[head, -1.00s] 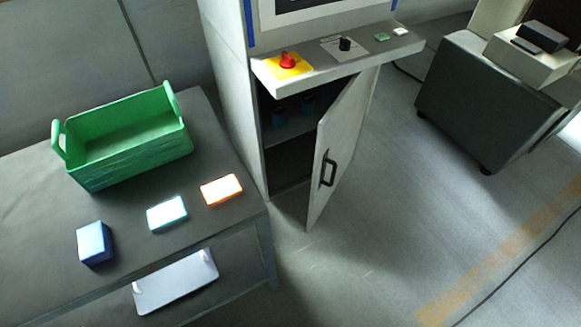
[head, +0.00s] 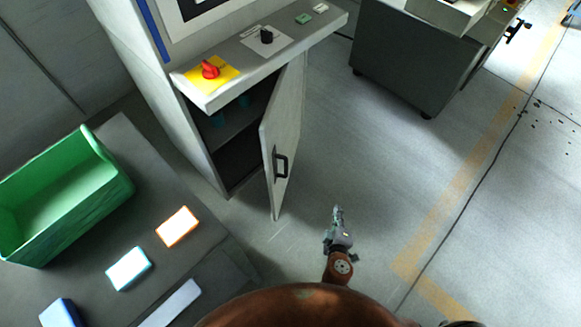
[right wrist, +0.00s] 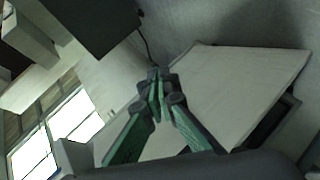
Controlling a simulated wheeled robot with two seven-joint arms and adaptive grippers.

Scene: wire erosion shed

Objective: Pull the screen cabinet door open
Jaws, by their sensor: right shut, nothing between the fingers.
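The screen cabinet (head: 160,100) stands at the upper middle of the head view. Its pale door (head: 288,120) is hinged on the right and stands ajar, with a dark gap into the interior at its left. A black handle (head: 281,165) is on the door's outer face. My right gripper (head: 337,212) is shut and empty, to the right of and below the handle in the picture, apart from it. In the right wrist view, its green fingers (right wrist: 158,82) come together in front of a pale panel, which looks like the door. My left gripper is not in view.
A dark table at the left holds a green crate (head: 110,190), an orange-edged box (head: 178,227), a cyan-edged box (head: 129,269) and a blue box (head: 60,313). A control shelf (head: 225,90) juts out above the door. A dark cabinet (head: 410,60) stands upper right. The floor right of the door is clear.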

